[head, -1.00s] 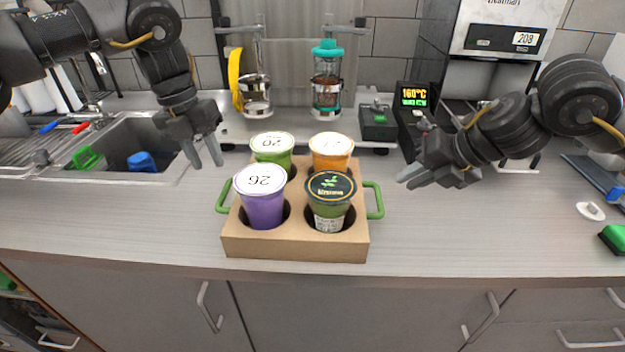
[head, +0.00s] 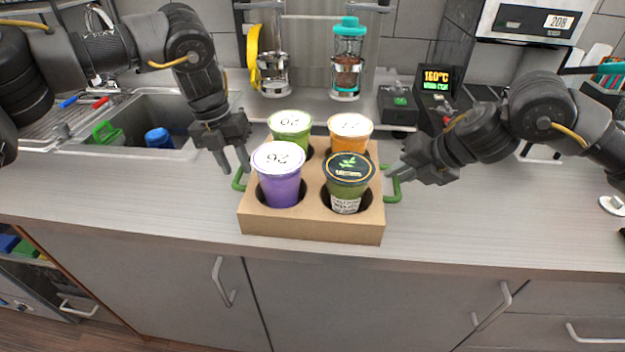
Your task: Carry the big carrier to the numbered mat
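The big carrier (head: 310,229) is a brown cardboard box on the counter with a green left handle (head: 238,180) and a green right handle (head: 394,190). It holds a purple cup (head: 281,188), a dark-lidded green cup (head: 347,187), a light green cup (head: 290,126) and an orange cup (head: 350,132). My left gripper (head: 235,168) is open, its fingers pointing down just above the left handle. My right gripper (head: 399,174) appears open, its fingertips close to the right handle; contact is unclear. No numbered mat is visible.
A sink (head: 140,115) is at the left. A jar with a teal lid (head: 346,60) and a machine showing 160°C (head: 436,79) stand behind the carrier. A machine marked 208 (head: 530,22) is at the back right.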

